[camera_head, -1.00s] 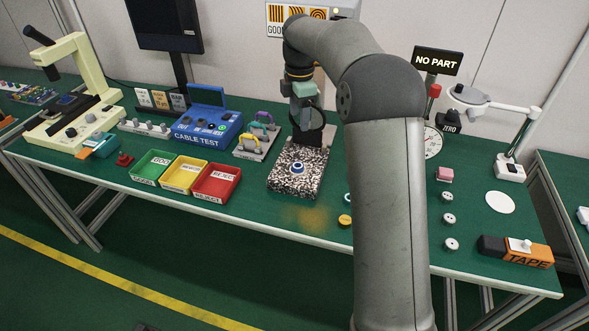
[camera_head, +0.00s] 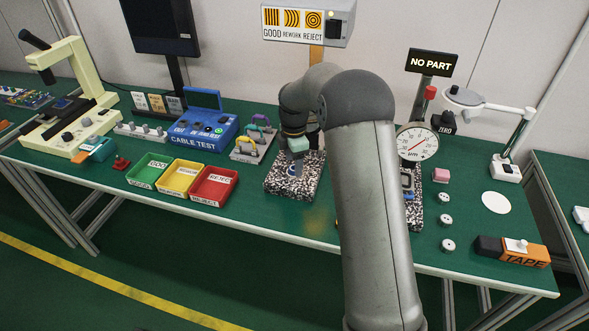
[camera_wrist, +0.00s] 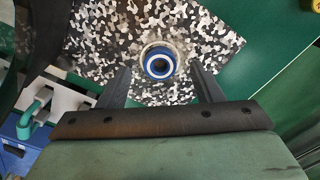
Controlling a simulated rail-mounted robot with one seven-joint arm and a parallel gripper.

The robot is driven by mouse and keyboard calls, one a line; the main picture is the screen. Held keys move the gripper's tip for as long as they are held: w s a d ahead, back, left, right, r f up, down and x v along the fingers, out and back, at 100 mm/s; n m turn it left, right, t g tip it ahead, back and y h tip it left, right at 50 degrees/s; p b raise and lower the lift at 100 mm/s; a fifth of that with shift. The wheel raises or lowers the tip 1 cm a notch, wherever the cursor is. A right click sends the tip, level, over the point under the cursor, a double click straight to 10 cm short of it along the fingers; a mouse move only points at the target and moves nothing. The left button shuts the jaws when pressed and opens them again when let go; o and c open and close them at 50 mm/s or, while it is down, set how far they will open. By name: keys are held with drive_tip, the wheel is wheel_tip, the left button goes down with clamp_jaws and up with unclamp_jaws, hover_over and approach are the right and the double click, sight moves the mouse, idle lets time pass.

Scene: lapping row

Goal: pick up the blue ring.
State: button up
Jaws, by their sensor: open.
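The blue ring (camera_wrist: 159,63) lies on the black-and-white speckled block (camera_wrist: 100,35) in the wrist view. It has a blue band, a pale rim and a dark centre. My gripper (camera_wrist: 160,75) is open, with one dark finger on each side of the ring and a little nearer the camera. I cannot tell whether the fingers touch the block. In the head view the speckled block (camera_head: 308,188) stands on the green bench, and the ring (camera_head: 293,169) is mostly hidden by my gripper (camera_head: 296,165), which is just above it.
Green, yellow and red trays (camera_head: 214,186) stand left of the block. A blue cable tester (camera_head: 205,130) and a rack with coloured handles (camera_head: 253,140) are behind them. A dial gauge (camera_head: 417,142), small discs (camera_head: 446,220) and a tape dispenser (camera_head: 512,250) are at the right.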

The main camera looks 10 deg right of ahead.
drive_tip(key=shift+f, duration=0.7)
drive_tip(key=c, duration=1.1)
drive_tip(key=shift+o, duration=0.2)
drive_tip(key=shift+r, duration=0.15)
